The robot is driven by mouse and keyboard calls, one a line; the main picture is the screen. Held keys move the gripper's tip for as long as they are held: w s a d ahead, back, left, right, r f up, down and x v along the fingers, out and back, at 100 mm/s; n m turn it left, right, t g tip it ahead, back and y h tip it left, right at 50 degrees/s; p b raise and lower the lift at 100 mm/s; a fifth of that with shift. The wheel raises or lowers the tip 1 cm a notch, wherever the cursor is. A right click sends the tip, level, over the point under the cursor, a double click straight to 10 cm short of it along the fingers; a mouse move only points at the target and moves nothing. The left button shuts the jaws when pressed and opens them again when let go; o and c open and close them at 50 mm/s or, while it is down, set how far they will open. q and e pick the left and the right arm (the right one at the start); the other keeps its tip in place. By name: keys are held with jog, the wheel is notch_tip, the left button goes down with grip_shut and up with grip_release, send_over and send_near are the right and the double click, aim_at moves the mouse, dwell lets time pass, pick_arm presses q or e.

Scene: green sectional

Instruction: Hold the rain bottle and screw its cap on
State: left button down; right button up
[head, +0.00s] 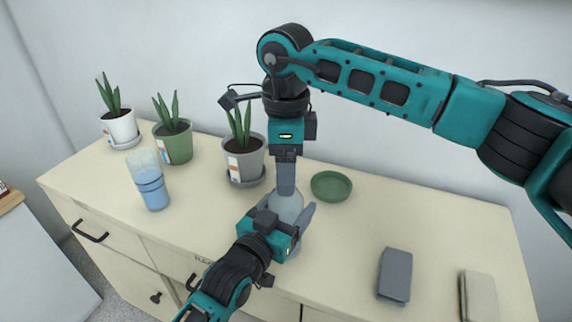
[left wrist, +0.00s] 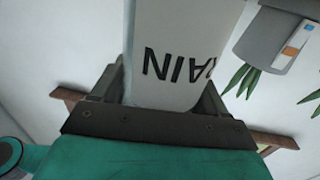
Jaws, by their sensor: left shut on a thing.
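The rain bottle (head: 288,205) is pale grey-white and stands near the front middle of the cabinet top. My right gripper (head: 286,188) points straight down over the bottle's top. Its fingers look like one narrow shape, so their opening cannot be seen. I cannot make out the cap; the bottle's top is hidden by my right gripper.
A blue bottle with a clear upper part (head: 153,190) stands to the left. Potted plants in white (head: 121,130), green (head: 175,145) and grey (head: 245,162) pots line the back.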

notch_tip(320, 180, up, 12)
dwell(0.6)
pick_arm(q)
grip_release()
dwell(0.3)
jog(key=v, duration=1.3)
pick_arm(e)
jog(key=shift+r, duration=0.15)
